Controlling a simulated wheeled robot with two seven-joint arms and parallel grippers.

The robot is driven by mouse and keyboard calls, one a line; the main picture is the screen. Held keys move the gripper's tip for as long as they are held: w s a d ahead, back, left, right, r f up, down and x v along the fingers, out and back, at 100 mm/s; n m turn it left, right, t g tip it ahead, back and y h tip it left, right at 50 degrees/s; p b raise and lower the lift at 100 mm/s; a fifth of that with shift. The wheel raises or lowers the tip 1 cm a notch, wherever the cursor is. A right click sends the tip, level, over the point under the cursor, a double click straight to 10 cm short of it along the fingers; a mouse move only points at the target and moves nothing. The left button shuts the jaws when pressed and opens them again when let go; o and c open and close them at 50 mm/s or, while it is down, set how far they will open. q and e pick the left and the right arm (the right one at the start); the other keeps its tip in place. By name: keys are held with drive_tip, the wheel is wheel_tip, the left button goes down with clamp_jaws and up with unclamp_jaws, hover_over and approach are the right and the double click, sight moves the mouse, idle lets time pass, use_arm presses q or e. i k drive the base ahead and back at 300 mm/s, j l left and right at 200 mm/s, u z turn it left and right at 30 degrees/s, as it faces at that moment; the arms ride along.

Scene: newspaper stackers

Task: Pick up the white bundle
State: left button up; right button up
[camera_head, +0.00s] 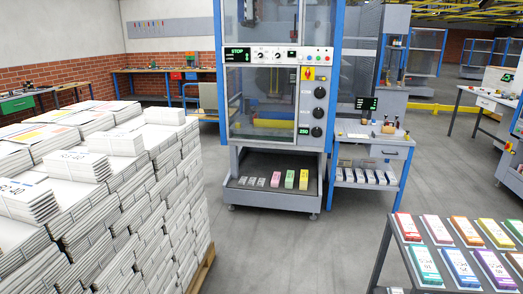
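Several white bundles are stacked high on a wooden pallet (202,268) at the left. A loose-looking white bundle (28,203) lies on top at the near left, and another white bundle (76,168) lies a little behind it. Another white bundle (164,116) tops the far right of the stack. I cannot tell which single bundle the task means. Neither of my grippers shows in the head view.
A blue-framed machine (276,100) stands ahead, with small coloured blocks on its low tray (242,195). A small side table (371,187) adjoins it. A grey rack (402,250) with coloured bundles stands at the near right. The floor (310,250) between is clear.

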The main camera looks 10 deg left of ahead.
sight(175, 117)
drive_tip(key=i, duration=1.9)
drive_tip(key=i+u, duration=0.2)
drive_tip(key=i, duration=0.2)
drive_tip(key=i+l+u, duration=0.2)
drive_tip(key=i, duration=0.15)
drive_tip(key=i+l+u, duration=0.2)
drive_tip(key=i, duration=0.2)
drive_tip(key=j, duration=0.1)
